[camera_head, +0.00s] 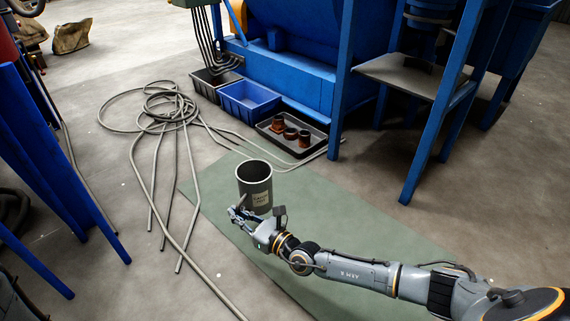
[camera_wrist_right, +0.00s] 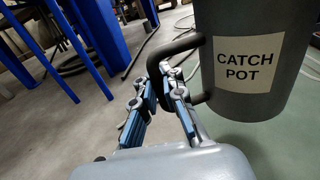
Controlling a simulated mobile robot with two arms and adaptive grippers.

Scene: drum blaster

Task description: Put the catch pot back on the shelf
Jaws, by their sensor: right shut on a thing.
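The catch pot (camera_head: 254,188) is a dark grey open cylinder with a light label, upright above the green mat. In the right wrist view the pot (camera_wrist_right: 250,85) fills the upper right, with its "CATCH POT" label and side handle showing. My right gripper (camera_head: 241,213) is shut on the handle; its blue-padded fingers (camera_wrist_right: 160,85) meet around the handle's lower part in the wrist view. The pot looks empty inside, though its bottom is hidden. My left gripper is out of view.
Blue frame legs (camera_head: 428,140) stand around the shelf plate. A dark tray with brown cups (camera_head: 292,131) and a blue bin (camera_head: 248,98) lie by the blue machine. Grey hoses and rods (camera_head: 165,115) spread over the floor at left. The green mat (camera_head: 215,185) is mostly clear.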

